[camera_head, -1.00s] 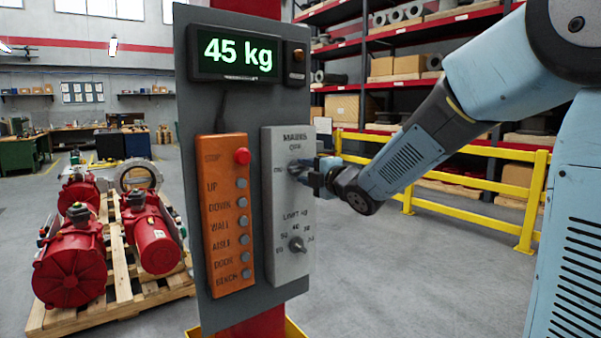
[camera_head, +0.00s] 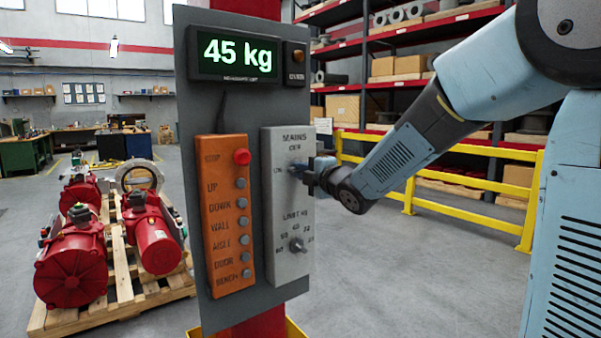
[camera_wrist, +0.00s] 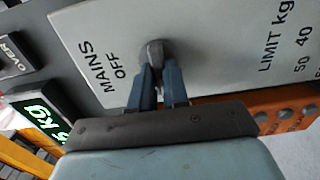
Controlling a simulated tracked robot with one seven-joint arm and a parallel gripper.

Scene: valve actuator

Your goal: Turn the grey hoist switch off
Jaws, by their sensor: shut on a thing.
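The grey switch box (camera_head: 288,262) is mounted on the right of a dark upright panel. Its upper part is marked MAINS, with OFF above the knob and ON to the left. The dark grey mains switch knob (camera_wrist: 152,51) shows in the wrist view, beside the OFF label. My gripper (camera_wrist: 157,72) has its blue fingers shut on this knob, one on each side. In the head view my gripper (camera_head: 301,171) reaches the box from the right and hides most of the knob, so its exact pointing is unclear.
A lower limit knob (camera_head: 298,245) is on the same box. Left of it is an orange pendant (camera_head: 229,235) with a red stop button and several grey buttons. A display (camera_head: 238,53) above reads 45 kg. A yellow railing (camera_head: 480,172) stands behind my arm.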

